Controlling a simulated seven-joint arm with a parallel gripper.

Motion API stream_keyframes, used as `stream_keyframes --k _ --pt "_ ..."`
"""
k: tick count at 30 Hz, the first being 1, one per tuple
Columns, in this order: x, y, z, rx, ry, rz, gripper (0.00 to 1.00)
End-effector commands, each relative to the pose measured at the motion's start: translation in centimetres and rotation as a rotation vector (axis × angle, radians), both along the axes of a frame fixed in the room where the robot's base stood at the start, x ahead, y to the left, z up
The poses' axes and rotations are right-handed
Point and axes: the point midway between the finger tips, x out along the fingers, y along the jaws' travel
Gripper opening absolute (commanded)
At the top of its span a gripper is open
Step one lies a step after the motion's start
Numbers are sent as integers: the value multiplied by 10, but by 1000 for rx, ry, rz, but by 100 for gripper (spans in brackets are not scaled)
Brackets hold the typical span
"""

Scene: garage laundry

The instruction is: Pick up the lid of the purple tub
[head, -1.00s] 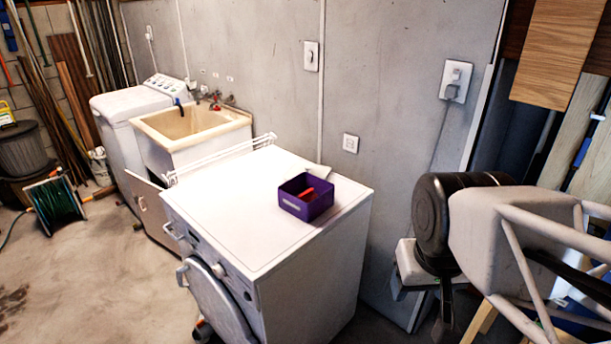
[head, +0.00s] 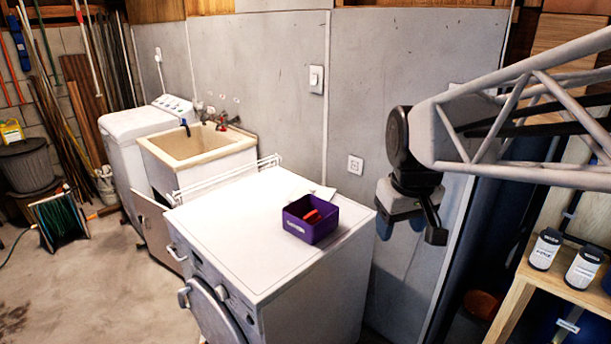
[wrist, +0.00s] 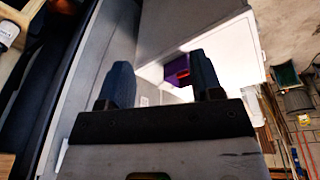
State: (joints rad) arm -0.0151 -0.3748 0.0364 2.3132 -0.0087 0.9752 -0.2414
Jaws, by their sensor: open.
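A purple tub (head: 298,226) with a pale label sits on the white machine top, near its back right corner. It is open at the top, and a red thing (head: 312,217) lies inside. No purple lid shows. A pale flat piece (head: 322,192) lies just behind the tub; I cannot tell whether it is a lid. My gripper (head: 412,228) hangs to the right of the machine, pointing down, apart from the tub. In the wrist view my gripper (wrist: 160,75) is open with nothing between its fingers. The tub (wrist: 173,66) shows beyond, beside the right finger.
The white front-loading machine (head: 225,220) has clear top space left of the tub. A white rack (head: 225,177) runs along its left edge, before a sink (head: 195,145). The grey wall (head: 375,90) stands behind.

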Motion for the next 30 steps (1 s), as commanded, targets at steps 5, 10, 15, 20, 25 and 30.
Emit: stream_keyframes --k 5,10,15,20,25,30 --pt "42 4 9 -12 14 72 60" --pt "81 8 16 -23 23 143 60" --pt "120 12 20 -35 34 214 60" --pt "158 17 21 -44 44 282 60" --pt "197 22 19 -54 55 353 60" --pt "237 28 16 -62 64 425 60"
